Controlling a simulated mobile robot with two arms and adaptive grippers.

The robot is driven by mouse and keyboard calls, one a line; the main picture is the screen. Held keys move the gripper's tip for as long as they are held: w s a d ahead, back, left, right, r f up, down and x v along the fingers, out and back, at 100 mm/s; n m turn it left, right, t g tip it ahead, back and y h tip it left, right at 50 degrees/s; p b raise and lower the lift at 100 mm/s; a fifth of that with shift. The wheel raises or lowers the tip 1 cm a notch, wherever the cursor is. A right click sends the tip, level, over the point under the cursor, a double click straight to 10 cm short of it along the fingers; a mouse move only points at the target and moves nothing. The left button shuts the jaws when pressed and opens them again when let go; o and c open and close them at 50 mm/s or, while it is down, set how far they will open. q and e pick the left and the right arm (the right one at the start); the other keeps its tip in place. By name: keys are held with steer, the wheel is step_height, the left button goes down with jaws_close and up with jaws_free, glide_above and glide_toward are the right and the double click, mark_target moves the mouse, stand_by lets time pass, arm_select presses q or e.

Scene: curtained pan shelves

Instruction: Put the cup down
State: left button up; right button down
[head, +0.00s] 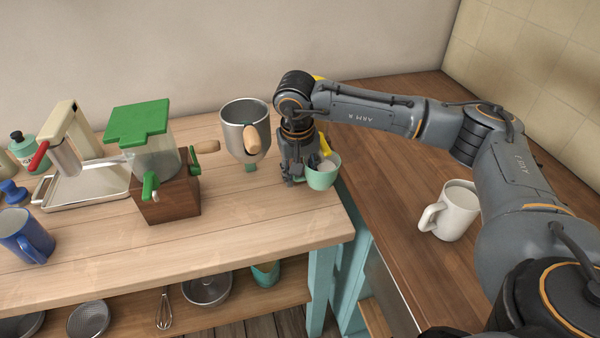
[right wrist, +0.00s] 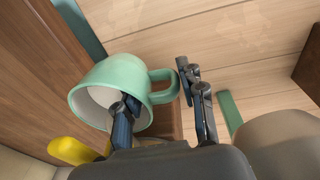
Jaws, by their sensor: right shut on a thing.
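A mint-green cup (head: 323,176) is at the right end of the light wooden table, beside my right gripper (head: 297,178). In the right wrist view the same cup (right wrist: 104,75) shows its white inside and its handle. One finger of my right gripper (right wrist: 163,100) reaches into the cup's mouth and the other is outside, by the handle. The gripper is shut on the cup at its handle side. In the head view the cup looks about upright; I cannot tell whether its base touches the table. My left gripper is not in view.
A metal funnel-like vessel (head: 246,125) with a wooden handle stands left of the gripper. A yellow object (head: 324,146) is behind the cup. A grinder with a green lid (head: 140,124) and a blue mug (head: 26,236) are further left. A white mug (head: 455,211) stands on the dark counter (head: 400,250).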

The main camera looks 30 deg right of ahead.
steer(key=shift+f+b, duration=2.85)
steer(key=shift+f, duration=0.4)
steer(key=shift+f, duration=0.2)
steer(key=c, duration=0.7)
jaws_free()
steer(key=r, duration=0.4)
steer(key=s+a+r, duration=0.1)
steer(key=r, duration=0.7)
steer(key=shift+s+a, duration=0.15)
steer(key=shift+a, duration=0.15)
steer(key=shift+c, duration=0.3)
jaws_close()
